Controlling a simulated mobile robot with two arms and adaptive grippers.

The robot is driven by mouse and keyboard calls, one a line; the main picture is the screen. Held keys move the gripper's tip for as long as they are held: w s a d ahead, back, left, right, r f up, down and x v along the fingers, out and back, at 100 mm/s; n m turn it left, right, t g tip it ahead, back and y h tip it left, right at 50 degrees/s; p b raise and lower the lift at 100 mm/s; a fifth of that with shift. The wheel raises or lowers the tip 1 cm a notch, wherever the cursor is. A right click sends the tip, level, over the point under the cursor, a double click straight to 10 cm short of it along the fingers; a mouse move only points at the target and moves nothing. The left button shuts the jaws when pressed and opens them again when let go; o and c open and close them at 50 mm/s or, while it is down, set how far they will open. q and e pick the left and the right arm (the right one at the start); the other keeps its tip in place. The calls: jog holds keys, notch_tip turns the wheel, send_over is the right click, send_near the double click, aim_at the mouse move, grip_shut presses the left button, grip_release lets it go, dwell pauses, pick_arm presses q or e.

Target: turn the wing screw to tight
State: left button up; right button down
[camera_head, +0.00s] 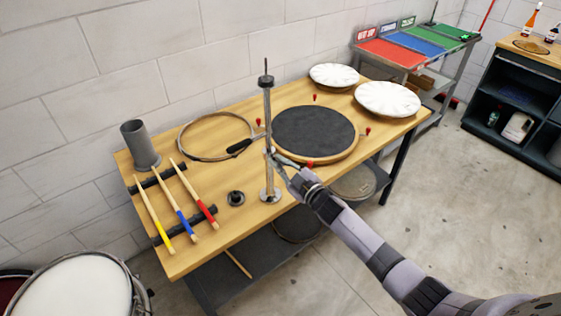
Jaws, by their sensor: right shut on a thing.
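An upright metal stand (267,120) rises from a round base (270,195) near the front of the wooden bench, with a black disc (266,80) and thin rod at its top. My right gripper (273,155) reaches in from the lower right, its fingertips shut at the stand's post, about halfway up. The wing screw is small and mostly hidden by the fingers there; its angle cannot be made out. My left gripper is not in view.
The bench (225,220) holds a dark round pad (314,133) with red fittings, a hoop (196,156), drumsticks (182,213) on black rests, a grey cylinder (140,146), a small black part (236,198) and two white cymbal-like discs (387,99). The pad is close behind my gripper.

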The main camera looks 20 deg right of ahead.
jog(key=m, duration=0.6)
jog(key=shift+s+a+f, duration=0.1)
jog(key=shift+f, duration=0.05)
dwell(0.4)
jog(key=c, duration=1.7)
grip_release()
jog(key=v, duration=1.2)
